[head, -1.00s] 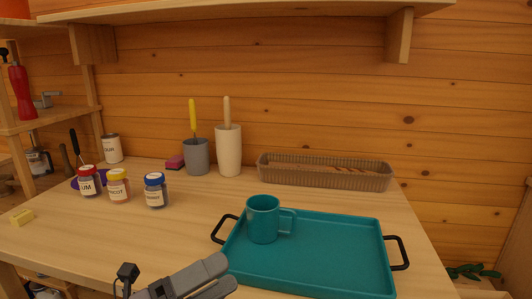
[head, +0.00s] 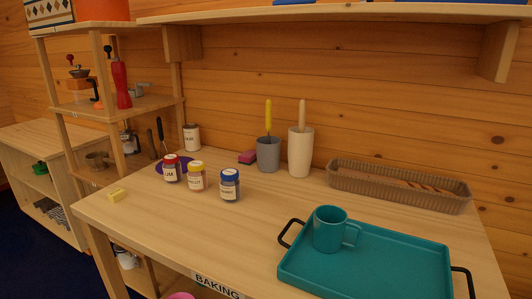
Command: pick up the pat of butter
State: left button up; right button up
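The pat of butter (head: 117,195) is a small pale yellow block. It lies on the wooden table (head: 255,225) near its left front edge in the head view, apart from the jars. Neither of my grippers shows in the head view now.
Jars with a red lid (head: 171,168), a yellow lid (head: 196,177) and a blue lid (head: 230,185) stand right of the butter. A teal tray (head: 400,262) with a teal mug (head: 330,229) is at right. A shelf rack (head: 118,105) stands behind left. Table around the butter is clear.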

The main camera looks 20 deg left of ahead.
aim_at(118, 194)
jog(key=u, duration=1.45)
jog(key=z, duration=0.9)
jog(key=j+z, duration=0.3)
jog(key=z, duration=0.15)
jog(key=i+j+z, duration=0.1)
jog(key=j+z, duration=0.2)
jog(key=z, duration=0.15)
jog(key=j+z, duration=0.3)
jog(key=j, duration=0.2)
jog(key=k+j+z, duration=0.15)
jog(key=j+z, duration=0.15)
jog(key=j, duration=0.15)
jog(key=k+j+z, duration=0.15)
jog(key=j+z, duration=0.15)
jog(key=j, duration=0.2)
jog(key=k+j+z, duration=0.1)
jog(key=j, duration=0.25)
jog(key=k+j, duration=0.2)
jog(key=j, duration=0.15)
jog(key=z, duration=0.05)
